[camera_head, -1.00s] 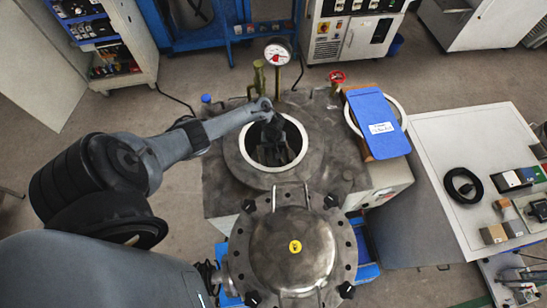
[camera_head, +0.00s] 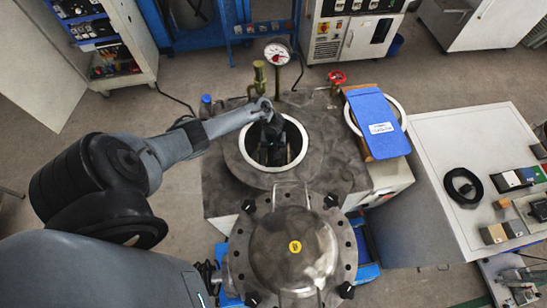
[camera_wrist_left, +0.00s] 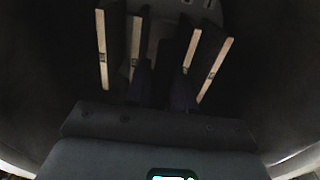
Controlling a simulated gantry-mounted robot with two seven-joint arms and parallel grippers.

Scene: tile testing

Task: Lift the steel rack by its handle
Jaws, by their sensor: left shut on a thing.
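My left gripper (camera_head: 273,150) reaches down into the round, pale-rimmed opening of the grey vessel (camera_head: 332,165) in the head view. In the left wrist view its two dark fingers (camera_wrist_left: 162,88) point into the dark interior and are closed on the rack's handle, which is hard to make out. The steel rack (camera_wrist_left: 166,28) shows as a dim grey shape past the fingers. Several upright tiles with pale edges (camera_wrist_left: 103,50) stand on both sides of the fingers. The rack's lower part is lost in shadow. My right gripper is out of view.
The vessel's domed steel lid (camera_head: 292,265) is in front of the opening. A pressure gauge (camera_head: 277,53) stands behind it. A blue clipboard (camera_head: 378,120) lies to the right. A white table (camera_head: 460,145) with small blocks is farther right.

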